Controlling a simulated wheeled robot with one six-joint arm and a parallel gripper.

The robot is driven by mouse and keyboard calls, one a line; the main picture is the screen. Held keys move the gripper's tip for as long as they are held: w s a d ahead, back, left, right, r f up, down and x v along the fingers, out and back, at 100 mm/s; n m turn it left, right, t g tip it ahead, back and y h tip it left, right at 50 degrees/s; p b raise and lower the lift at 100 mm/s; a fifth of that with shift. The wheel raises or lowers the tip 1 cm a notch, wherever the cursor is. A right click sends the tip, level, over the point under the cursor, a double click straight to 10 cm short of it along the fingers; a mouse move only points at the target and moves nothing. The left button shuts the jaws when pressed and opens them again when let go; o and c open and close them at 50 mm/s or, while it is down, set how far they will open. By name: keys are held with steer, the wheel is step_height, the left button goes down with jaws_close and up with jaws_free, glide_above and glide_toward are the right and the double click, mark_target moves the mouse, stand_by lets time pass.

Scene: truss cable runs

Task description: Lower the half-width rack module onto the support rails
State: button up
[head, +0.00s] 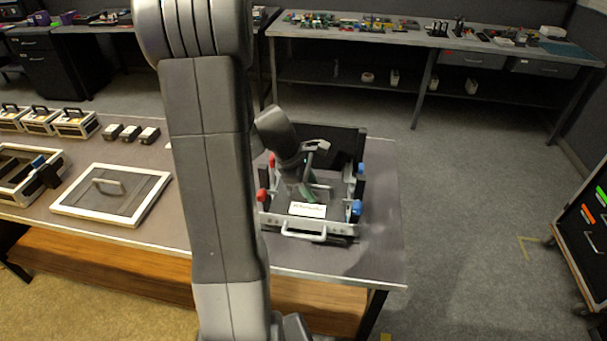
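On the right part of the near table stands an open rack-like frame (345,228) with red knobs (263,195) on its left and blue knobs (357,208) on its right. A white label (307,210) and a light handle (303,232) show at its front. I cannot tell which part is the half-width module, and the support rails are not clearly distinguishable. My gripper (306,190) points down inside the frame, among dark and green parts. Its fingers are too small and covered to show whether they are open or hold something.
A framed panel with a handle (77,206) lies left of my arm. A cluttered bench (440,45) is behind. The table's right edge is clear.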

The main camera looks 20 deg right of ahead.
steer(key=v, duration=1.3)
steer(key=shift+r, duration=0.2)
steer(key=x, duration=1.3)
steer(key=shift+d+f, duration=0.1)
steer(key=shift+f, duration=0.3)
steer(key=shift+r, duration=0.2)
